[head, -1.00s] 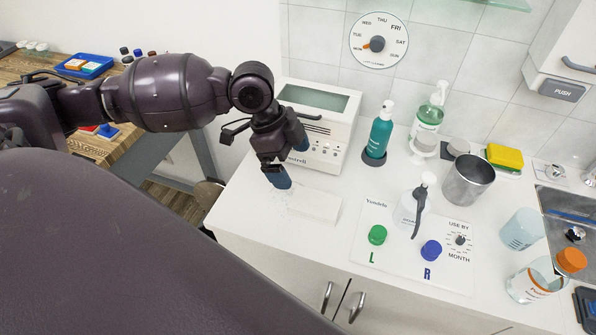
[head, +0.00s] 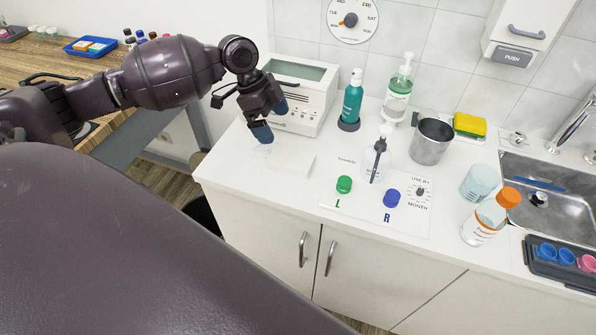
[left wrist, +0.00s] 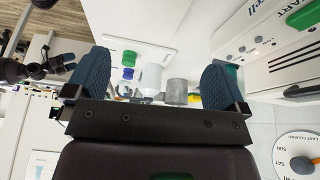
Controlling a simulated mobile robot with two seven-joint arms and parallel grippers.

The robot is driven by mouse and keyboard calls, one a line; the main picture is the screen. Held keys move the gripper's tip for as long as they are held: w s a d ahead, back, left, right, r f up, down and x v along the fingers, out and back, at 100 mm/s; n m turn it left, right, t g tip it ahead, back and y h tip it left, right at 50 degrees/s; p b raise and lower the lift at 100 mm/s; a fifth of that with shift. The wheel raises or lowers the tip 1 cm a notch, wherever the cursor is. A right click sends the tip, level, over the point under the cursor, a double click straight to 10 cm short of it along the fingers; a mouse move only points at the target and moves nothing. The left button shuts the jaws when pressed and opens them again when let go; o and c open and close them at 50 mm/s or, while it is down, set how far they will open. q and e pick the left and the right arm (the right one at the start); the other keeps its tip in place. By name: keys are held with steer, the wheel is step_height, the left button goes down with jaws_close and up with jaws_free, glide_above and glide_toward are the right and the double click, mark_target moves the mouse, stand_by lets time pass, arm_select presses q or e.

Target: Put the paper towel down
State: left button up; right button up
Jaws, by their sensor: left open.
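A white folded paper towel (head: 288,160) lies flat on the white counter (head: 245,178), in front of the white machine. It is hard to tell from the counter. My left gripper (head: 270,119) is open and empty, just behind and left of the towel in the picture, apart from it. Its two blue fingers stand wide apart in the left wrist view (left wrist: 155,88), with nothing between them. A dark gripper with blue fingers, seemingly my right one (left wrist: 62,64), shows small at the left of that view. Its opening is unclear.
The white machine (head: 303,120) stands close behind my left gripper. A teal bottle (head: 351,100), a clear pump bottle (head: 397,92), a metal cup (head: 430,141) and a mat (head: 412,221) with green (head: 344,184) and blue (head: 392,198) caps stand to the right. The front left counter is clear.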

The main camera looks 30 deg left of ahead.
mark_target(291, 158)
arm_select(q)
steer(key=shift+s+f+m, duration=0.1)
steer(key=shift+f+m, duration=0.2)
steer(key=shift+m, duration=0.1)
steer(key=x, duration=0.4)
steer(key=shift+f, duration=0.15)
steer(key=shift+x, duration=0.8)
steer(key=b+x, duration=0.1)
steer(key=x, duration=0.3)
steer(key=shift+d+f, duration=0.2)
steer(key=shift+f, duration=0.05)
arm_select(e)
steer(key=shift+f, duration=0.5)
arm_select(q)
steer(key=shift+c, duration=0.8)
steer(key=c, duration=0.8)
arm_select(e)
steer(key=shift+w+r, duration=0.1)
steer(key=shift+w, duration=0.15)
